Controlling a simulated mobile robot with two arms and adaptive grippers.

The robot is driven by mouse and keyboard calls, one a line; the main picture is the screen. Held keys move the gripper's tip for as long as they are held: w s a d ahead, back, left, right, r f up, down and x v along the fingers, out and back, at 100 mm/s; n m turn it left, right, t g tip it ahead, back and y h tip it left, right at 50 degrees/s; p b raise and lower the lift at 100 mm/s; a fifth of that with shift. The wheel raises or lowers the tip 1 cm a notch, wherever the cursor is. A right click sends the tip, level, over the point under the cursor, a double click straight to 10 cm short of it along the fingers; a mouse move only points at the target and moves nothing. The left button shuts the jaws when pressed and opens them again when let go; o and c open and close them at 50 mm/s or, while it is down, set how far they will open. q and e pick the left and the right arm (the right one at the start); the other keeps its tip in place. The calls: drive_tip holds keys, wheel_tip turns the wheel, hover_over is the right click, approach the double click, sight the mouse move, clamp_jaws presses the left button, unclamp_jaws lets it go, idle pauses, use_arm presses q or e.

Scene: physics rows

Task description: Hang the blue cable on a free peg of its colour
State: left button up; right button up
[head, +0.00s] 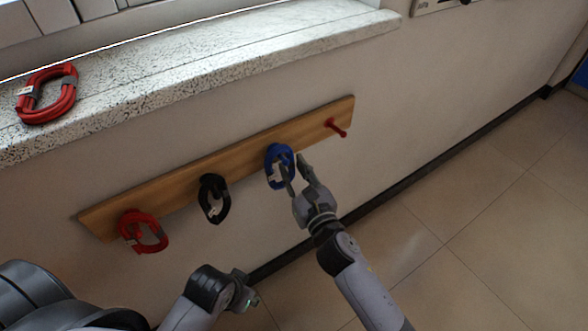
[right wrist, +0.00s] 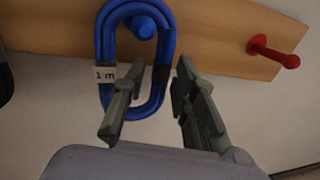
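The blue cable (head: 271,153) is a coiled loop with a white "1 m" label. It hangs on the wooden peg board, and in the right wrist view its loop (right wrist: 104,40) surrounds a blue peg (right wrist: 143,27) near its top. My right gripper (head: 294,168) is at the lower right of the loop. In the right wrist view its fingers (right wrist: 158,75) are apart, one on each side of the loop's right strand; I see a gap on the right, and cannot tell whether the left finger touches. My left gripper (head: 242,291) is low, below the board; its fingers are unclear.
The peg board (head: 238,150) also carries a black cable (head: 204,197) and a red cable (head: 128,232). A bare red peg (head: 336,128) sticks out at its right end, also in the right wrist view (right wrist: 272,50). Another red cable (head: 67,98) lies on the stone sill (head: 215,62).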

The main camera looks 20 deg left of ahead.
drive_tip(key=shift+o, duration=1)
